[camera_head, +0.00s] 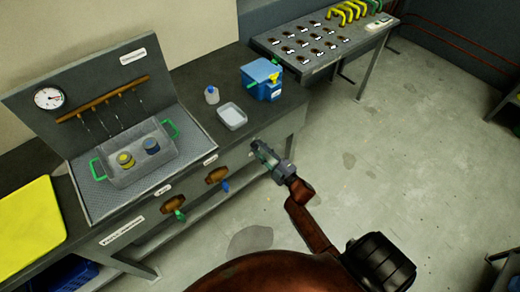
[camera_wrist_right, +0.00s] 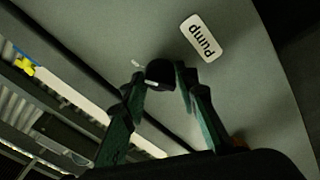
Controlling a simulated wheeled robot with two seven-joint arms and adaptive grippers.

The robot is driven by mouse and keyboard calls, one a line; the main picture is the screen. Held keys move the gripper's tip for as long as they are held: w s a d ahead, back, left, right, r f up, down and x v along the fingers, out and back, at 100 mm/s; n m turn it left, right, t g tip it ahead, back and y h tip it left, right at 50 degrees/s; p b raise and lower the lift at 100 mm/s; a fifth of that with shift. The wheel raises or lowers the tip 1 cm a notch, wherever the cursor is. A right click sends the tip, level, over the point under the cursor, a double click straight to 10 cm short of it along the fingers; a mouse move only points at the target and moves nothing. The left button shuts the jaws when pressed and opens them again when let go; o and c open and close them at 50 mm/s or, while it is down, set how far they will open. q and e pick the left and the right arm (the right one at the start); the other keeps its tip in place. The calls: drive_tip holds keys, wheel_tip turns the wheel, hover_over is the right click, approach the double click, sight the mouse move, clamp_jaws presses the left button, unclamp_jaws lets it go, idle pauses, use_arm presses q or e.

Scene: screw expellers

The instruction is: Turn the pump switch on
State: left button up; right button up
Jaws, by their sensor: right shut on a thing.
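The pump switch (camera_wrist_right: 158,71) is a dark round knob on the grey front panel, beside a white label reading "Pump" (camera_wrist_right: 203,37) in the right wrist view. A small pale mark shows on the knob. My right gripper (camera_wrist_right: 160,80) has its green-grey fingers on both sides of the knob and is shut on it. In the head view the right gripper (camera_head: 262,152) is at the right part of the bench front, and it hides the switch there. My left gripper is not in view.
Two brown valves with green (camera_head: 173,205) and blue (camera_head: 218,178) handles sit left on the bench front (camera_head: 140,222). On top are a tray with green handles (camera_head: 140,175), a white dish (camera_head: 232,117) and a blue box (camera_head: 262,80). The floor (camera_head: 400,140) to the right is clear.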

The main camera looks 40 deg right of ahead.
drive_tip(key=shift+f, duration=0.1)
drive_tip(key=o, duration=1.2)
drive_tip(key=shift+c, duration=0.2)
drive_tip(key=s+d+f, duration=0.1)
drive_tip(key=s, duration=1.1)
drive_tip(key=shift+d+f, duration=0.15)
drive_tip(key=shift+d, duration=0.15)
